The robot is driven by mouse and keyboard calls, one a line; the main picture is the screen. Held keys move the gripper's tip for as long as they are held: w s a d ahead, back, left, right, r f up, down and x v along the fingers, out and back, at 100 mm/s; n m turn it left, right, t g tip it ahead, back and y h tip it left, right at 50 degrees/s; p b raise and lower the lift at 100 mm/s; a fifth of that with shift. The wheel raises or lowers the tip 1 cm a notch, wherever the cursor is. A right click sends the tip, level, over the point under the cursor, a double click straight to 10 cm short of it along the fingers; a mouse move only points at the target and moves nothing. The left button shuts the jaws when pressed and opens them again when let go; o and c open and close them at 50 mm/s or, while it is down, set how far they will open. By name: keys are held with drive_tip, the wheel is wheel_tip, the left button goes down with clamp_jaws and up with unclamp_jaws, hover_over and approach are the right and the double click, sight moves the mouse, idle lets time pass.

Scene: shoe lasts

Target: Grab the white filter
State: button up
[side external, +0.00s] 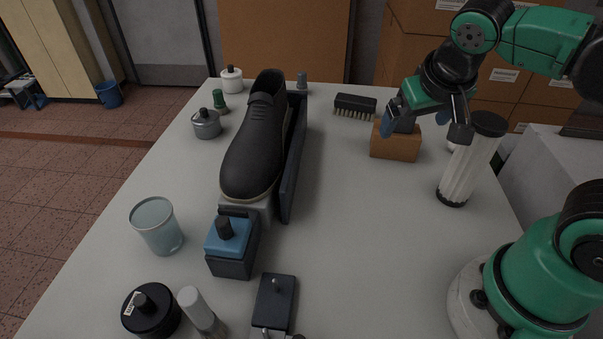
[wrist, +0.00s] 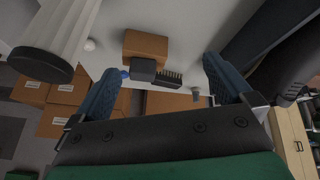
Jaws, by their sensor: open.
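The white filter (side external: 464,172) is a tall white ribbed cylinder with black end caps. It stands on the table at the right in the side view, and also shows at the upper left of the wrist view (wrist: 72,30). My gripper (side external: 426,122) is open and empty, just left of the filter's upper part in the side view. In the wrist view its two blue fingers (wrist: 161,68) are wide apart, with the filter outside them, beyond the left finger. Whether a finger touches the filter cannot be told.
A brown block (side external: 396,147) with a dark piece on top is close to my gripper. A brush (side external: 355,104) lies behind it. A black shoe (side external: 254,145) stands mid-table beside a dark upright panel (side external: 295,160). The table (side external: 360,240) is clear between shoe and filter.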

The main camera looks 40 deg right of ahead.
sight(479, 140)
drive_tip(key=s+d+r+m+g+h, duration=0.35)
drive_tip(key=s+d+m+h, duration=0.35)
drive_tip(key=m, duration=0.5)
drive_tip(key=shift+m+g+h, duration=0.25)
drive_tip(key=shift+m+h, duration=0.25)
drive_tip(key=shift+h, duration=0.3)
drive_tip(key=shift+w+d+f, duration=0.2)
drive_tip(key=shift+d+f, duration=0.5)
drive_tip(key=shift+f, duration=0.8)
drive_tip(key=shift+w+d+f, duration=0.2)
drive_tip(key=shift+d+f, duration=0.45)
drive_tip(key=shift+f, duration=0.85)
drive_tip(key=shift+w+d+f, duration=0.2)
drive_tip(key=shift+d+f, duration=0.5)
drive_tip(key=shift+f, duration=0.8)
drive_tip(key=c, duration=1.5)
drive_tip(key=shift+r, duration=0.15)
